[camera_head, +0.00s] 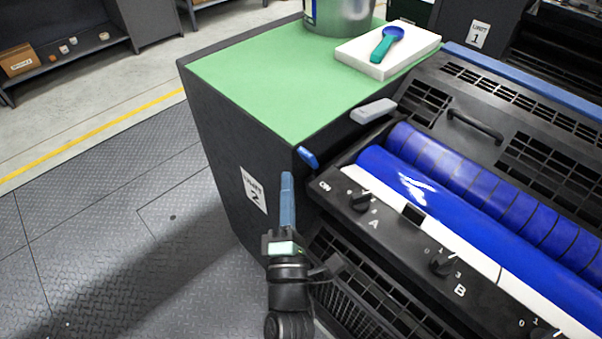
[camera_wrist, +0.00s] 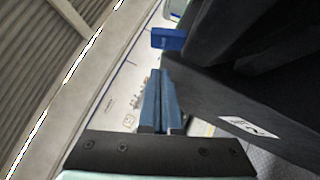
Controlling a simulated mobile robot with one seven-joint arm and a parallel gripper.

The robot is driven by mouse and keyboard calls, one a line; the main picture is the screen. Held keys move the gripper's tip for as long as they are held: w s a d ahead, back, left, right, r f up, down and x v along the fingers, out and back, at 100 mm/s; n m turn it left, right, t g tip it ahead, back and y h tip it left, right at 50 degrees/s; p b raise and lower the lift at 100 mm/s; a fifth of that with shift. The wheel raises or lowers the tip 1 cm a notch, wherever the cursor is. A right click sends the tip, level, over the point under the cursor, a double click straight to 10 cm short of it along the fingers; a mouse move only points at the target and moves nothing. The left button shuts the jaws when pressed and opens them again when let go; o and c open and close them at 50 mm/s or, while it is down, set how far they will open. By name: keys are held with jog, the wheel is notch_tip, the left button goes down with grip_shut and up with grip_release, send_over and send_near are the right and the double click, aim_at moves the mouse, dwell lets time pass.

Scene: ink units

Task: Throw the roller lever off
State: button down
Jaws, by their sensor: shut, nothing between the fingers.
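The roller lever shows as a short blue grip (camera_head: 307,157) at the left front corner of the ink unit, beside an ON label. Most of its arm is hidden or too dark to tell. It also shows as a blue block in the wrist view (camera_wrist: 168,38). My gripper (camera_head: 287,177) has its long blue fingers together, with nothing between them. The fingertips are just left of and below the lever in the head view, apart from it. In the wrist view my fingers (camera_wrist: 156,78) point toward the lever, with a gap between.
The ink unit has blue rollers (camera_head: 430,195) and a black panel with knobs A (camera_head: 361,201) and B (camera_head: 441,263). A grey handle (camera_head: 373,111) lies behind the lever. A green-topped cabinet (camera_head: 270,85) bears a can (camera_head: 338,15) and a white block with a scoop. Floor at left is clear.

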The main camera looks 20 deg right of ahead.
aim_at(301, 155)
jog(key=shift+w+d+r+b, duration=0.15)
jog(key=shift+d+r, duration=0.05)
jog(key=shift+d, duration=0.3)
jog(key=shift+w+d+r+b, duration=0.15)
jog(key=shift+d, duration=0.35)
jog(key=shift+w+d+r+b, duration=0.15)
jog(key=shift+d+r, duration=0.05)
jog(key=shift+d, duration=0.3)
jog(key=shift+r+p, duration=0.2)
jog(key=shift+p, duration=0.2)
